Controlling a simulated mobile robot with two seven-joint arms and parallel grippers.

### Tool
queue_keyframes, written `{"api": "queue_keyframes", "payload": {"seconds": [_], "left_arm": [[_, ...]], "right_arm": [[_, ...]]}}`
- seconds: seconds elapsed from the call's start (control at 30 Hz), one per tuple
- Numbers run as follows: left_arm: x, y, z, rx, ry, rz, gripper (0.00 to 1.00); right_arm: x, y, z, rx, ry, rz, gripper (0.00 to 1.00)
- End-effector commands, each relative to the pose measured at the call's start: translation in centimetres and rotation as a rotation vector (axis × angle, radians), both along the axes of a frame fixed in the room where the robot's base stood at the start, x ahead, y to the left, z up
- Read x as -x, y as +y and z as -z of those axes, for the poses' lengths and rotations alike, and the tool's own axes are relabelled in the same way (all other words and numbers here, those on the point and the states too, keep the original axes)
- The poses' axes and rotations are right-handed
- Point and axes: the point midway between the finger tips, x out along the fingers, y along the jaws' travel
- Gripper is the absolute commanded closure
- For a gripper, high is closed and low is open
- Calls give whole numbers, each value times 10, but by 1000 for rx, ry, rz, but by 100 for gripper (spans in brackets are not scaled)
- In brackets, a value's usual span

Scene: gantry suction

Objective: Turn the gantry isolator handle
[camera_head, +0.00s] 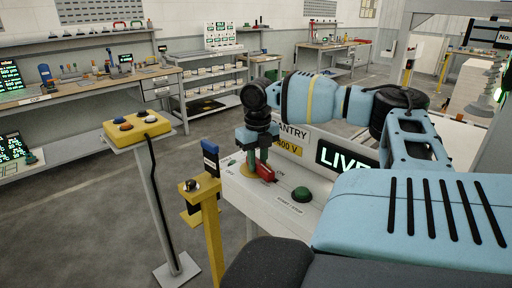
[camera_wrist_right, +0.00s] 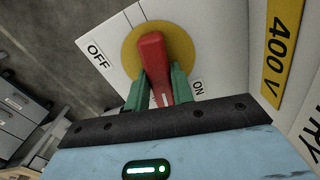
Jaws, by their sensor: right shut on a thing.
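The isolator handle is a red lever (camera_wrist_right: 152,62) on a round yellow disc (camera_wrist_right: 186,44) in the right wrist view. Its white-marked end points down between my fingers, nearer the ON label (camera_wrist_right: 198,88) than the OFF label (camera_wrist_right: 97,53). My right gripper (camera_wrist_right: 158,86) has its green fingers on both sides of the lever, shut on it. In the head view my right gripper (camera_head: 257,168) reaches down to the red handle (camera_head: 266,173) on the pale gantry cabinet (camera_head: 240,190); the disc is partly hidden by the fingers. My left gripper is not in view.
A green button (camera_head: 293,195) stands right of the handle, with a lit LIVE sign (camera_head: 335,157) behind. A yellow post with a blue-tagged bracket (camera_head: 210,205) and a yellow button box (camera_head: 137,129) on a stand are left.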

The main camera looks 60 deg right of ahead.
Motion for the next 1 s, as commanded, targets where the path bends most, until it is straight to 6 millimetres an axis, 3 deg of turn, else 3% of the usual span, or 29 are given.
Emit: {"api": "queue_keyframes", "payload": {"seconds": [0.4, 0.97, 1.0], "left_arm": [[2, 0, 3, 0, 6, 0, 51], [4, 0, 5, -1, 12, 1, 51], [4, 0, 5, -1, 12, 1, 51]], "right_arm": [[0, -1, -1, 0, -2, -189, 100], [0, -1, -2, 2, -4, -220, 100], [0, -1, -2, 2, -4, -220, 73]]}}
